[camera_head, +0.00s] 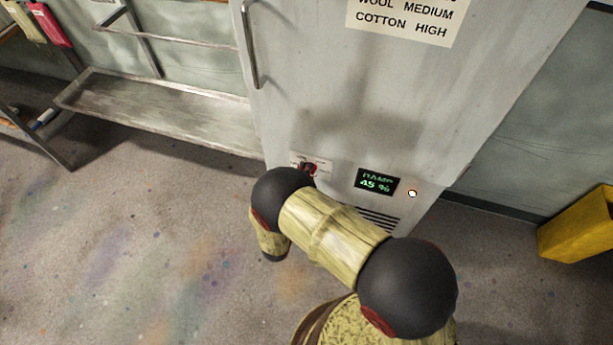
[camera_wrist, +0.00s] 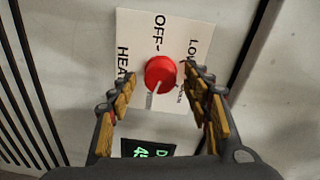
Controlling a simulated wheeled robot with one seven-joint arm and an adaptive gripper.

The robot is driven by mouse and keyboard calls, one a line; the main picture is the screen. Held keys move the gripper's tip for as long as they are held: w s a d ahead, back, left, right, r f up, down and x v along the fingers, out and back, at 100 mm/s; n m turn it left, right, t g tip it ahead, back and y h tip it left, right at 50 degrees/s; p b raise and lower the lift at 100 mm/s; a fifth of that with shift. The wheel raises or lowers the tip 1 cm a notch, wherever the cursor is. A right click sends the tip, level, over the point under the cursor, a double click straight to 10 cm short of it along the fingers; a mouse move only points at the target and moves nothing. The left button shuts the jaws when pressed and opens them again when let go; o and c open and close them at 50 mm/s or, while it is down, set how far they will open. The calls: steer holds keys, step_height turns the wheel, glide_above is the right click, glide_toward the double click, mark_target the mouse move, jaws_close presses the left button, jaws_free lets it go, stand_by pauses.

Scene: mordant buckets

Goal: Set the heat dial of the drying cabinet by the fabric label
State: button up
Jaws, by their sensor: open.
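The grey drying cabinet (camera_head: 330,75) fills the middle of the head view. Its red heat dial (camera_wrist: 160,72) sits on a white plate (camera_wrist: 182,22) marked OFF, LO and HEAT; other marks are hidden or unclear. A pale pointer-like line runs from the dial's lower edge, away from OFF. In the head view the dial (camera_head: 310,169) is partly behind my arm. My gripper (camera_wrist: 159,74) is open, its fingers on either side of the dial; contact cannot be told. A sign (camera_head: 408,18) reads WOOL MEDIUM, COTTON HIGH; its top is cut off.
A display (camera_head: 377,182) reads DAMP 45 %, with a small white light (camera_head: 412,193) beside it. A vertical handle (camera_head: 250,45) and a metal shelf (camera_head: 160,112) are at left. Pink (camera_head: 48,25) and yellowish items hang top left. A yellow object (camera_head: 580,228) stands right.

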steer(key=v, duration=1.2)
steer(key=shift+a, duration=0.1)
stand_by(0.4)
